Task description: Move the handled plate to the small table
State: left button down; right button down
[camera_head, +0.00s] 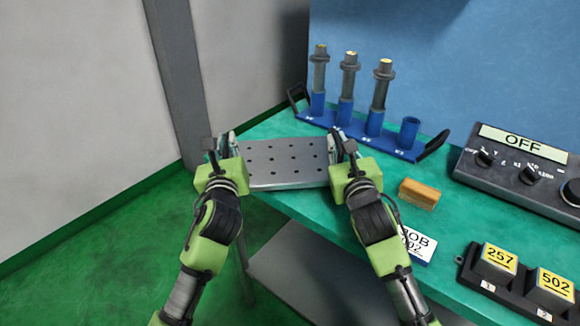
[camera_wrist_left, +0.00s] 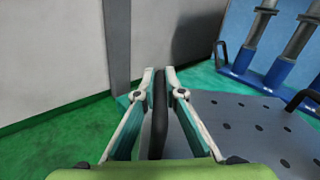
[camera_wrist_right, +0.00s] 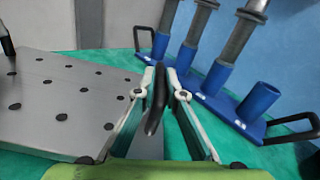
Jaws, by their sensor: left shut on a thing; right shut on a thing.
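The handled plate (camera_head: 285,163) is a grey metal plate with rows of dark holes and a black handle at each end. It lies level over the left end of the green-topped table (camera_head: 440,190), its left part past the table's edge. I cannot tell whether it touches the top. My left gripper (camera_head: 222,145) is shut on the plate's left handle (camera_wrist_left: 160,110). My right gripper (camera_head: 340,145) is shut on its right handle (camera_wrist_right: 155,100). The plate also shows in the left wrist view (camera_wrist_left: 250,125) and the right wrist view (camera_wrist_right: 70,105). A lower grey surface (camera_head: 310,265) shows below the green top.
A blue rack (camera_head: 390,143) with several upright posts stands behind the plate. An orange-brown block (camera_head: 419,194), a white label (camera_head: 415,245), a control box (camera_head: 520,165) and numbered blocks (camera_head: 497,262) are to the right. A wall (camera_head: 100,80) and green floor (camera_head: 110,260) lie left.

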pick_arm(q)
jog(key=shift+a+f+b, duration=0.1)
jog(key=shift+f+b, duration=0.1)
jog(key=shift+b, duration=0.3)
pick_arm(e)
jog(key=shift+f, duration=0.3)
pick_arm(q)
jog(key=c, duration=2.1)
grip_release()
jog(key=shift+f, duration=0.2)
pick_arm(e)
jog(key=c, duration=2.1)
grip_release()
jog(key=shift+s+f, duration=0.1)
jog(key=shift+f, duration=0.1)
pick_arm(q)
jog(key=shift+s+r, duration=0.15)
jog(key=shift+s, duration=0.1)
pick_arm(e)
jog(key=shift+s+r, duration=0.15)
jog(key=shift+r, duration=0.05)
pick_arm(q)
jog(key=shift+w, duration=0.1)
pick_arm(e)
jog(key=shift+f, duration=0.1)
